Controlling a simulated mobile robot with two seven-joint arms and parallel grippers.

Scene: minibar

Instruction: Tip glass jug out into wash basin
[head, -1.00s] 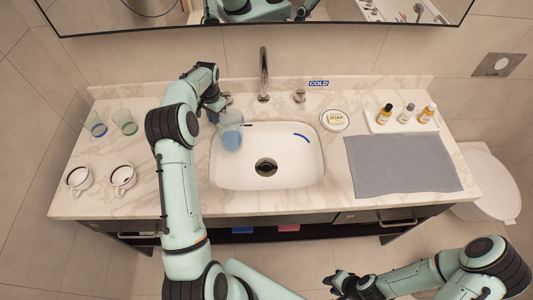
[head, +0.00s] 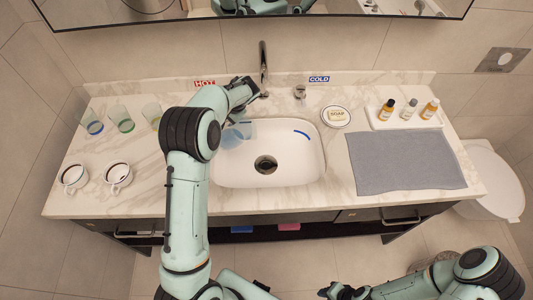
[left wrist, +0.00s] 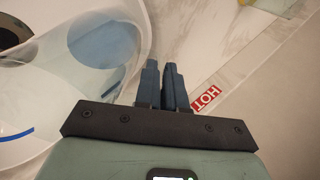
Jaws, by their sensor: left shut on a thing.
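The clear, blue-tinted glass jug (head: 236,134) is held tilted over the left part of the white wash basin (head: 290,178). My left gripper (head: 243,92) is at the basin's back left edge, near the tap, with the jug on its basin side. In the left wrist view the jug (left wrist: 112,78) is beside the shut fingers (left wrist: 165,85), and a bluish oval shows through its glass. The exact contact on the jug is hard to see. My right gripper (head: 333,291) is low in the head view, away from the counter; its fingers are too small to read.
The tap (head: 263,68) rises behind the basin, close to my left gripper. Several glasses, including one green-tinted (head: 122,119), and two white cups (head: 118,175) stand left. A soap dish (head: 335,117), bottle tray (head: 402,119) and grey towel (head: 405,163) lie right.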

